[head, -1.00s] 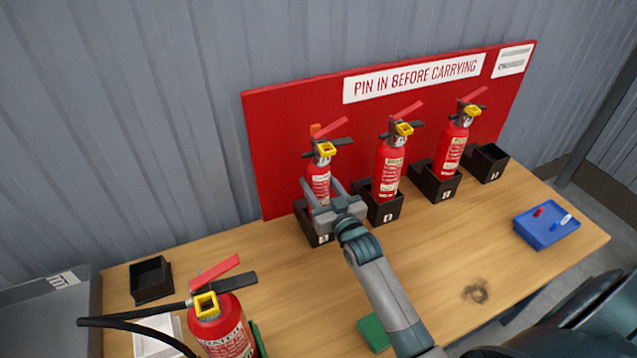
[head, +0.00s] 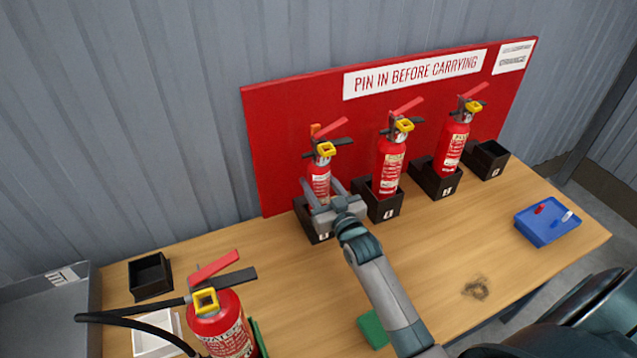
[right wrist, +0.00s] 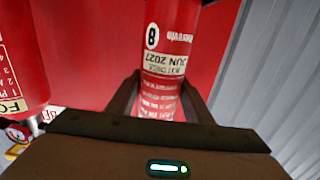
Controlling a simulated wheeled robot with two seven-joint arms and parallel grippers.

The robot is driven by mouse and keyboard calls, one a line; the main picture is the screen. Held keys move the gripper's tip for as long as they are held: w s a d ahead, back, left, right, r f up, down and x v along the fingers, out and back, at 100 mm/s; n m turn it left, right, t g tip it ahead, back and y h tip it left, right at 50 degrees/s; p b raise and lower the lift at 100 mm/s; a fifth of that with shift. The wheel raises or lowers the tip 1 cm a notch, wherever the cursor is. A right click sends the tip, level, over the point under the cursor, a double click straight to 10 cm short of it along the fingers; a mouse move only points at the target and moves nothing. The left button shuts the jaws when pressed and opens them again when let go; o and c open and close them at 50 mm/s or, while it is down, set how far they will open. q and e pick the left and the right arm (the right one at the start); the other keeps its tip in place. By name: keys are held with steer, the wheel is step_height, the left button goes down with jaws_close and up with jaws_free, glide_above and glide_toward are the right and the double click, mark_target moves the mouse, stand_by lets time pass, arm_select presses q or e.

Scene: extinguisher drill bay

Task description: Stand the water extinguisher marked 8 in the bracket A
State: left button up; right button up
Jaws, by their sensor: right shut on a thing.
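The red extinguisher marked 8 (head: 318,173) is upright at the leftmost black bracket (head: 318,236) in the head view. Its label with a circled 8 shows in the right wrist view (right wrist: 167,62). My right gripper (head: 322,187) is shut on its body, one finger on each side. The gripper hides the lower body, so I cannot tell whether the base rests on the bracket floor. The bracket's letter is too small to read surely. My left gripper is not in view.
Two more extinguishers (head: 389,165) (head: 454,150) stand in brackets to the right; the far-right bracket (head: 488,160) is empty. A larger extinguisher (head: 220,325) with a hose stands front left. A black box (head: 150,277), green block (head: 372,329) and blue tray (head: 547,226) are on the table.

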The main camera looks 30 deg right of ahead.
steer(key=shift+f+b, duration=0.45)
steer(key=shift+f, duration=0.1)
stand_by(0.6)
stand_by(0.4)
steer(key=o, duration=1.7)
steer(key=shift+s+f, duration=0.1)
steer(key=shift+f, duration=0.25)
steer(key=s+b, duration=0.1)
steer(key=s, duration=0.4)
steer(key=s+b, duration=0.2)
steer(key=s, duration=0.4)
steer(key=s+a+b, duration=0.1)
steer(key=s, duration=0.5)
steer(key=shift+s+r, duration=0.1)
steer(key=shift+r, duration=0.15)
steer(key=shift+s, duration=0.1)
